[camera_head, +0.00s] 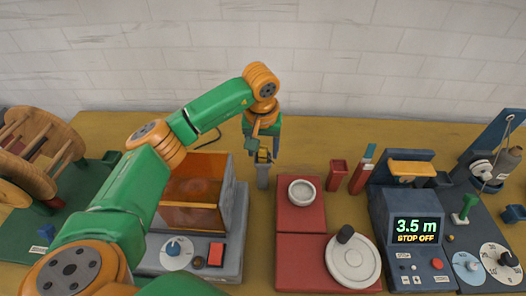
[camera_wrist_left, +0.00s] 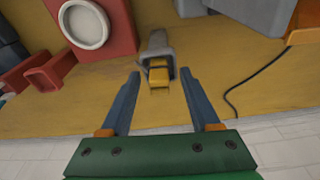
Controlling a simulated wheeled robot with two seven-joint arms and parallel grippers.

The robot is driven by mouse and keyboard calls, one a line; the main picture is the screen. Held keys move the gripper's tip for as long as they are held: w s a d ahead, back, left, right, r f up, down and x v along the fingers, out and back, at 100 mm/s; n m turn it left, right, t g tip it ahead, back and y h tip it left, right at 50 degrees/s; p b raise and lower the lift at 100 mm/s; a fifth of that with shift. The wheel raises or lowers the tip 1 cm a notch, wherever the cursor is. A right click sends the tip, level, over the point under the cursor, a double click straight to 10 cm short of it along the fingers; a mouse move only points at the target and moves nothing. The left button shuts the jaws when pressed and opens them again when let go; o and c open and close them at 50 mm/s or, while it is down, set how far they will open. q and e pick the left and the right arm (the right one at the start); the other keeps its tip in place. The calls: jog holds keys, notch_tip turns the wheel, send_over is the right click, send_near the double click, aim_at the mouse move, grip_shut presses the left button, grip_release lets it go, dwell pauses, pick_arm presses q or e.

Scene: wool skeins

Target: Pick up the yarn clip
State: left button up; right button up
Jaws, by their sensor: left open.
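The yarn clip looks like the small grey piece with a yellow part, lying on the yellow table between the red blocks and the grey machine. In the left wrist view the clip (camera_wrist_left: 157,62) is ahead of my fingertips, roughly centred between them. My left gripper (camera_wrist_left: 154,74) is open with two blue fingers, and nothing is between them. In the head view my left gripper (camera_head: 262,150) is over the clip's far end and partly hides it; the grey body of the clip (camera_head: 263,178) shows below. My right gripper is not in view.
A grey machine with an orange see-through box (camera_head: 190,205) stands left of the clip. Red blocks with a white ring (camera_head: 302,192) and a dial are at right. A small red cup (camera_head: 337,174) and a display unit (camera_head: 415,230) stand farther right. A dark cable (camera_wrist_left: 235,90) lies nearby.

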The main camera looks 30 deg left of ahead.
pick_arm(q)
jog(key=shift+r, duration=0.1)
grip_shut()
jog(key=shift+r, duration=0.1)
